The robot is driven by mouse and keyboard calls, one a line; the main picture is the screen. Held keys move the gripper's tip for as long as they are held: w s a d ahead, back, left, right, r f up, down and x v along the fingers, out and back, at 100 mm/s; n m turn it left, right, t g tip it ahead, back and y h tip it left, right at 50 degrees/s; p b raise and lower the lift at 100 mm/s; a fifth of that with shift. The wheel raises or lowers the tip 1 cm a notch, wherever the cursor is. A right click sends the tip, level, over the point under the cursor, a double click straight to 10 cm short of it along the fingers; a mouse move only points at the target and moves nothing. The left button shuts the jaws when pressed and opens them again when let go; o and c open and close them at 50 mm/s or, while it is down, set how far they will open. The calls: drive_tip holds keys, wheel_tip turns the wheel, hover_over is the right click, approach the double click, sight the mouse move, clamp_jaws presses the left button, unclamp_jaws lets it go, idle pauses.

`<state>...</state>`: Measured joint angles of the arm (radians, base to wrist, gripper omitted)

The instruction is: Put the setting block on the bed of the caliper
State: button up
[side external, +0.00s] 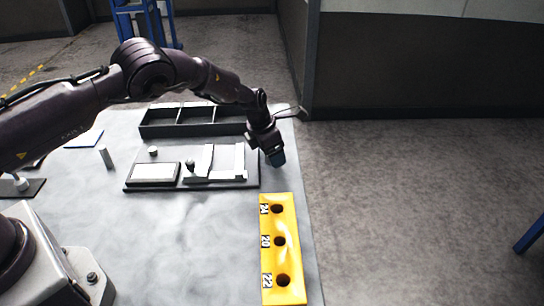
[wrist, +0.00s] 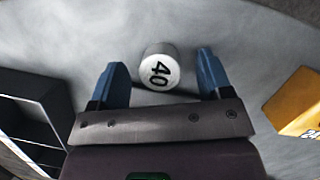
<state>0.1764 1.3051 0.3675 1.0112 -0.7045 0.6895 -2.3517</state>
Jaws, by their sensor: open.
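My gripper (side external: 277,158) hangs low over the table's right side, just right of the caliper's dark base, its blue fingers open. In the wrist view a pale cylinder marked 40 (wrist: 160,68) lies between and slightly beyond the two blue fingertips, with a gap on each side. I cannot tell for sure that it is the setting block. It is hidden in the side view. The caliper (side external: 215,165) is a pale frame with upright jaws on the dark base plate (side external: 132,187); its bed looks empty.
A black divided tray (side external: 190,131) stands behind the caliper. A yellow block (side external: 270,252) with three numbered holes lies near the table's right edge. A small cylinder (side external: 105,157) stands left of the base plate. The front middle of the table is clear.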

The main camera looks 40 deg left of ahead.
drive_tip(key=shift+w+f, duration=0.1)
drive_tip(key=shift+f, duration=0.3)
drive_tip(key=shift+c, duration=0.2)
drive_tip(key=c, duration=1.1)
drive_tip(key=shift+r, duration=0.1)
drive_tip(key=shift+c, duration=0.6)
drive_tip(key=shift+r, duration=0.1)
